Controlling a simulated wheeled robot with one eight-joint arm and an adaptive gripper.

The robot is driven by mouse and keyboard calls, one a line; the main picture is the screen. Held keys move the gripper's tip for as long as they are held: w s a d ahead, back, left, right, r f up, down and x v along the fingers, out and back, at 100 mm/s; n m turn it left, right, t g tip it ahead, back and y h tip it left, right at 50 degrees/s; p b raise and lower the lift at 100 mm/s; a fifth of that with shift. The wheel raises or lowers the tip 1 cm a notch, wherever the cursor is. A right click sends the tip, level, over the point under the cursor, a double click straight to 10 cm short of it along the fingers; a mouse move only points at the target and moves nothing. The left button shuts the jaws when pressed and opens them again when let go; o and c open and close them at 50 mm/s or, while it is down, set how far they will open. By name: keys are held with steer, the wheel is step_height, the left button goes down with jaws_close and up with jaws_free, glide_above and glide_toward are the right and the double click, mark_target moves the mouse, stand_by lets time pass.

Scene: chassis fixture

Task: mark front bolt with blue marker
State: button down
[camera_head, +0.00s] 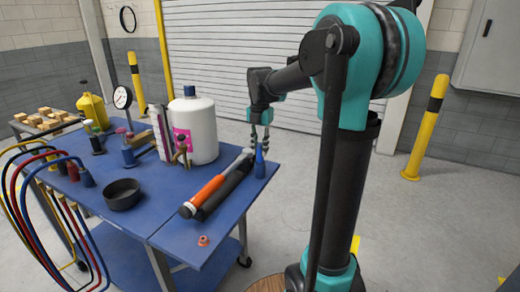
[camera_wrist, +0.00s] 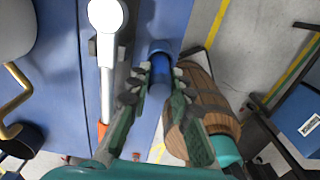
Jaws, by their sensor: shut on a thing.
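The blue marker (camera_wrist: 160,72) is upright between the fingers of my gripper (camera_wrist: 158,88) in the wrist view. In the head view, my gripper (camera_head: 261,138) points down at the right edge of the blue table, with its fingers around the top of the marker (camera_head: 259,154). The marker's lower part is at a small blue holder (camera_head: 260,170); I cannot tell whether it is seated in it or clear of it. The gripper is shut on the marker. I cannot make out the front bolt or the chassis in either view.
A tool with an orange handle (camera_head: 204,190) and a black bar lie close left of the gripper on the blue table (camera_head: 180,238). A white bottle (camera_head: 196,130), a black bowl (camera_head: 122,194), a dial gauge (camera_head: 122,98) and a small orange ring (camera_head: 203,240) are also there.

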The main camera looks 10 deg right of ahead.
steer(key=shift+r, duration=3.6)
steer(key=shift+s, duration=0.1)
